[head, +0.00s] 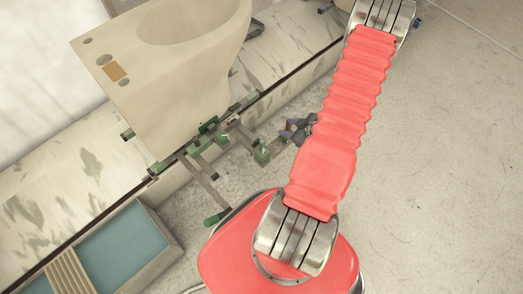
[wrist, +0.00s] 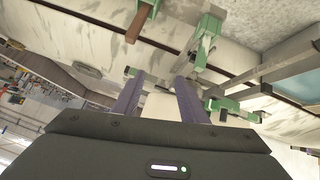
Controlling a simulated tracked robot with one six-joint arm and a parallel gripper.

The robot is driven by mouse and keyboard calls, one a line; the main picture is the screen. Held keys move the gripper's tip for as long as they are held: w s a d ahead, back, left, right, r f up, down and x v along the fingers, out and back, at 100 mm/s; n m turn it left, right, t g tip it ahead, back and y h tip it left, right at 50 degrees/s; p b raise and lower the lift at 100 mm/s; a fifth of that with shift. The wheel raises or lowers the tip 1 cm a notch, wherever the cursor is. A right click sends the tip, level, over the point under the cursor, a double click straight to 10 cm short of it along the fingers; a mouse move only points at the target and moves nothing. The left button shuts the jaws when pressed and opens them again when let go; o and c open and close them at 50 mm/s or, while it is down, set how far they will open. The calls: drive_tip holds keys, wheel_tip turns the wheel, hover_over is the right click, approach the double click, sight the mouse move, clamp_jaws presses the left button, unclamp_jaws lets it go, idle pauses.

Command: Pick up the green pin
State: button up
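Several green parts sit on a metal frame under a cream toilet-shaped piece; I cannot tell for sure which is the green pin. In the head view one green part (head: 262,154) stands at the frame's near right end, and a green knob (head: 216,218) ends a bar lower down. My gripper (head: 295,131), partly hidden by my arm, is just right of the frame. A green block (wrist: 203,40) lies beyond, up and right of the fingertips; another green bar (wrist: 240,96) is at right.
The cream ceramic piece (head: 168,70) rises above the frame's metal bars (head: 205,180). A stained pale ledge (head: 70,200) runs behind, with a blue-bottomed tray (head: 125,245) at lower left. The floor (head: 440,150) at right is clear.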

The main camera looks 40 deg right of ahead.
sight(264, 144)
drive_tip(key=s+a+f+m+t+y, duration=0.1)
drive_tip(key=s+a+f+m+t, duration=0.1)
drive_tip(key=s+a+f+t, duration=0.2)
drive_tip(key=s+a+f, duration=0.2)
drive_tip(key=a, duration=0.1)
drive_tip(key=shift+a, duration=0.3)
drive_tip(key=shift+x, duration=4.35)
drive_tip(key=shift+w, duration=0.15)
drive_tip(key=shift+x, duration=2.45)
drive_tip(key=shift+c, duration=0.3)
